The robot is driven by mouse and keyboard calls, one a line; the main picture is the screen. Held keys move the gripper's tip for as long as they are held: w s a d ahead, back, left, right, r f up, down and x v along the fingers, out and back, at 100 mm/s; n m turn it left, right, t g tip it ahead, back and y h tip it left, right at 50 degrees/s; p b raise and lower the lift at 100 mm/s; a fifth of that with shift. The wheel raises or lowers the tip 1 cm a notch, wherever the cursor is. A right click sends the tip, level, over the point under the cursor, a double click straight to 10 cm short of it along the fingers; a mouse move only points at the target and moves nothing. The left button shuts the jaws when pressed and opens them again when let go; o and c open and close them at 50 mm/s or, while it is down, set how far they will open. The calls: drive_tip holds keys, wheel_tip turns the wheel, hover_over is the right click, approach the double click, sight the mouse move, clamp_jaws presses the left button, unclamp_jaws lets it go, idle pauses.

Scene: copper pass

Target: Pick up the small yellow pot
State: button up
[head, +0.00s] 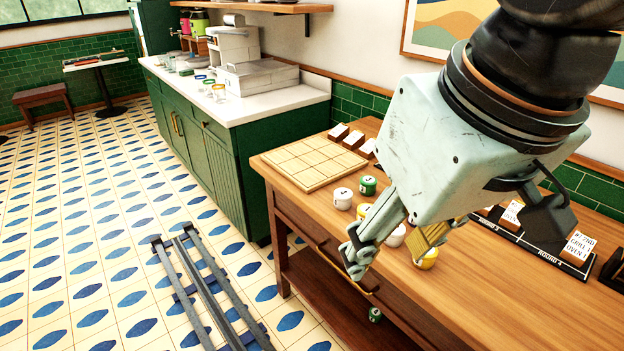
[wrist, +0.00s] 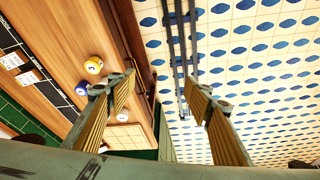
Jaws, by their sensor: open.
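A yellow pot (head: 427,259) stands on the wooden table in the head view, just right of my gripper (head: 388,252) and partly hidden by a finger. Another yellow patch (head: 363,211), likely a second yellow pot, shows left of the gripper, mostly covered by it. In the wrist view a yellow pot with a white, marked top (wrist: 93,66) stands on the table, outside the left finger. My gripper (wrist: 161,88) is open and empty. Its fingers are spread over the table's front edge and the floor.
White (head: 343,198) and green (head: 368,185) pots stand near the yellow ones; another green pot (head: 375,314) sits on the lower shelf. A blue pot (wrist: 82,88) shows in the wrist view. A grid board (head: 304,164) and a card rack (head: 545,252) flank the group.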

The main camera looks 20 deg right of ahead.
drive_tip(key=shift+w, duration=0.1)
drive_tip(key=n+g+h+p, duration=0.4)
drive_tip(key=n+g+p, duration=0.2)
drive_tip(key=n+p, duration=0.9)
hover_over(368, 209)
drive_tip(key=w+a+p, duration=0.2)
drive_tip(key=a, duration=0.3)
wheel_tip(368, 209, down, 12)
drive_tip(key=m, duration=0.2)
drive_tip(key=shift+w+d+r, duration=0.2)
drive_tip(key=shift+d+r, duration=0.05)
drive_tip(key=shift+b+x, duration=0.55)
drive_tip(key=shift+x, duration=3.7)
drive_tip(key=shift+f, duration=0.1)
